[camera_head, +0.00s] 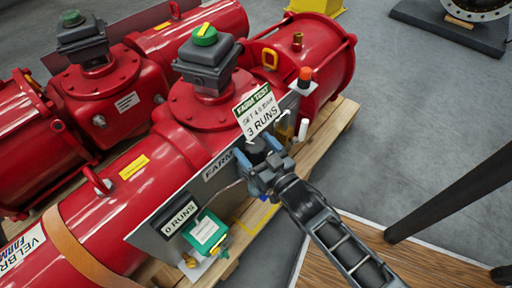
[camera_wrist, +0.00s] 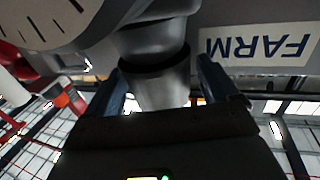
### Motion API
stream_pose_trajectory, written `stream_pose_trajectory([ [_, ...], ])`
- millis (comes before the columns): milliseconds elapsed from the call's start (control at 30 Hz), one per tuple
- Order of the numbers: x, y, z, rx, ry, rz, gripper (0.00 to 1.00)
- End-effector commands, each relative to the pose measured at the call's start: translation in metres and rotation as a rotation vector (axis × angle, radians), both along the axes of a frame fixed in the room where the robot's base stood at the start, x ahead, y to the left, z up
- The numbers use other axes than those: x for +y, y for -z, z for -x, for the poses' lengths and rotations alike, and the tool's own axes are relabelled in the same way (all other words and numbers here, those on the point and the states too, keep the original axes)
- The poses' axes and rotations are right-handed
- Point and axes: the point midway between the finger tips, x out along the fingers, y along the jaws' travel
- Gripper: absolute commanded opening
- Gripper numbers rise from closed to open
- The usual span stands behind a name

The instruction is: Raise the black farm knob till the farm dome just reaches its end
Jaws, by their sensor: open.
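The black farm knob (camera_head: 256,150) is on the grey panel marked FARM (camera_head: 217,166). In the wrist view the knob (camera_wrist: 160,88) shows as a dark, stepped cylinder between my two fingers. My gripper (camera_head: 266,170) is open around the knob, one finger on each side in the wrist view (camera_wrist: 161,75). I cannot tell whether either finger touches it. The farm dome (camera_head: 205,36), green with a yellow mark, sits on the dark grey box above the red actuator. My gripper hides part of the knob in the head view.
A white dial (camera_wrist: 30,20) is close beside the knob in the wrist view. A green box (camera_head: 206,232) is below left on the panel; an orange-topped button (camera_head: 305,75) is above right. A dark post (camera_head: 450,195) stands at right. Grey floor is open at upper right.

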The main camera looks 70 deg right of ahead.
Motion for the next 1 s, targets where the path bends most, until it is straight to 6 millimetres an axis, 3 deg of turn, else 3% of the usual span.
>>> stream_pose_trajectory([
  [233,0.006,-0.001,0.009,0.0,-0.001,0.0,0.87],
  [633,0.036,0.0,0.059,0.002,-0.001,-0.001,0.87],
  [1000,0.041,0.0,0.067,0.0,0.0,0.0,0.87],
])
